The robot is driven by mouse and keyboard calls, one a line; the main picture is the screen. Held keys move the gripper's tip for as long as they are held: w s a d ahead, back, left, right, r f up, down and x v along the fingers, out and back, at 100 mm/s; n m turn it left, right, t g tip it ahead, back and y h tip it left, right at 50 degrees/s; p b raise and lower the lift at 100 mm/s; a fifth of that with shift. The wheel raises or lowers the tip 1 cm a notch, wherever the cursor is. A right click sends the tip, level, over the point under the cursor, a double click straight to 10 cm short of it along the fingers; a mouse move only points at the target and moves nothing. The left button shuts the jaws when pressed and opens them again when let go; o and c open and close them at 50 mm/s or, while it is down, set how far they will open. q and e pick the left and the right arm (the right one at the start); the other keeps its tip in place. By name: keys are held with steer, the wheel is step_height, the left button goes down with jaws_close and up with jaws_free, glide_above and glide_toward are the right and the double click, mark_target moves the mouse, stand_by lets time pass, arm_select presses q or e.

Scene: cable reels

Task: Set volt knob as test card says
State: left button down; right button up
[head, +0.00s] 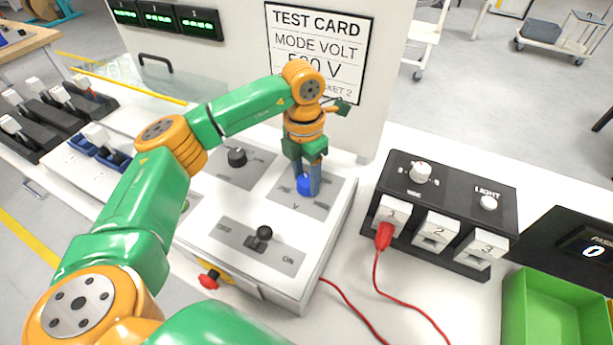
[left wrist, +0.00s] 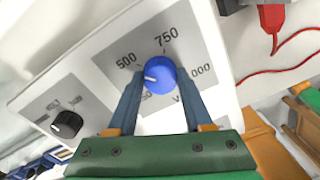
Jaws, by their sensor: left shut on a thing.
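The blue volt knob (head: 304,184) sits on the white test box (head: 262,264). My left gripper (head: 309,170) points down at it, one finger on each side, shut on it. In the left wrist view the blue knob (left wrist: 160,76) has a white mark on its left side, a little below the 500 label and above a partly hidden label. The labels 750 and a partly hidden 000 lie further round the dial. The test card (head: 318,45) reads MODE VOLT; my arm partly covers its voltage and socket lines. My right gripper is in neither view.
A black mode knob (head: 237,157) and an on/off lever (head: 263,236) are on the same box. A red plug (head: 384,235) is in socket 1 of the black socket panel (head: 450,190). A green bin (head: 555,308) stands at the lower right.

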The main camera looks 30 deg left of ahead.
mark_target(305, 179)
arm_select(q)
steer(key=shift+r, duration=0.15)
steer(key=shift+c, duration=1.5)
jaws_free()
step_height(305, 179, up, 6)
steer(key=shift+a+r+b, duration=0.1)
steer(key=shift+b, duration=0.7)
steer(key=shift+r, duration=0.4)
